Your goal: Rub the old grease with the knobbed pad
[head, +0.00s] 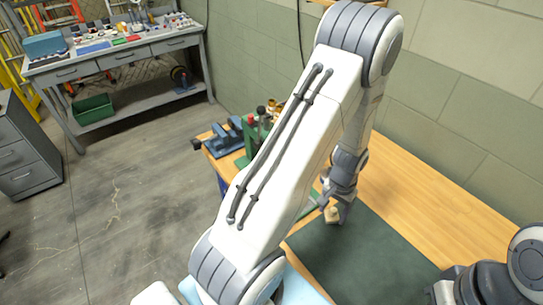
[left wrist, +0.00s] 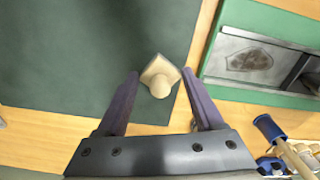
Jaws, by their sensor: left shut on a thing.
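The knobbed pad (left wrist: 157,70), a pale square with a round knob, sits between the fingers of my left gripper (left wrist: 160,75) in the left wrist view. The gripper is shut on it, though its exact contact with each finger is hard to see. In the head view my left gripper (head: 336,208) is low over the table, near the dark mat's far edge. A brownish patch with a dark outline, seemingly the old grease (left wrist: 249,60), lies on a grey metal plate in a green frame (left wrist: 215,75), right of the gripper. My right gripper is out of view.
The dark green mat (head: 370,255) lies on the wooden table (head: 440,215). A blue vise-like device (head: 225,137) stands at the table's far left. My left arm hides part of the table.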

